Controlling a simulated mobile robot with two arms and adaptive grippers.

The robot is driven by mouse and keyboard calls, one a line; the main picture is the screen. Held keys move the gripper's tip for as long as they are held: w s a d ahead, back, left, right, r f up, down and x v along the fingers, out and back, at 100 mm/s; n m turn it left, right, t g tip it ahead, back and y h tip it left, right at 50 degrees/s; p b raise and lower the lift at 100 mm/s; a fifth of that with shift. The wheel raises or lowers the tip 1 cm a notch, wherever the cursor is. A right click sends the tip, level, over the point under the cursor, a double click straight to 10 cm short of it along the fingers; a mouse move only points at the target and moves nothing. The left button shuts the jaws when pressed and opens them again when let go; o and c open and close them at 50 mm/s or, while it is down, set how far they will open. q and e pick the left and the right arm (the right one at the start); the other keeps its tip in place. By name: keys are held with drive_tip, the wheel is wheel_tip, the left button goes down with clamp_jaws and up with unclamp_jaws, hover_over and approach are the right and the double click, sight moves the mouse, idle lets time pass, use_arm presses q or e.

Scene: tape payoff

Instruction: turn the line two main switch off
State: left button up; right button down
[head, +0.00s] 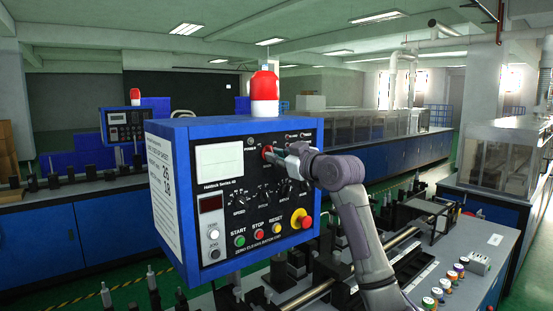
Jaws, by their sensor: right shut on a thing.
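A blue control box (180,135) with a black front panel stands in the middle of the head view. A small red switch knob (266,151) sits at the upper part of this panel, right of a pale display. My right gripper (273,155) reaches in from the right and is shut on this knob; its fingers hide part of it. The knob's turn position and its label cannot be made out. My left gripper is not in view.
A red emergency button (305,222) on a yellow base and START, STOP and RESET buttons sit low on the panel. A red lamp (264,86) tops the box. A second control box (125,125) stands farther back left. A grey machine bench (462,250) lies at right.

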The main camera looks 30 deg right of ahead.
drive_tip(key=n+p, duration=0.1)
drive_tip(key=n, duration=0.3)
drive_tip(key=shift+n, duration=0.3)
idle(0.3)
drive_tip(key=c, duration=1.2)
unclamp_jaws()
drive_tip(key=s, duration=1.2)
drive_tip(key=shift+d, duration=0.45)
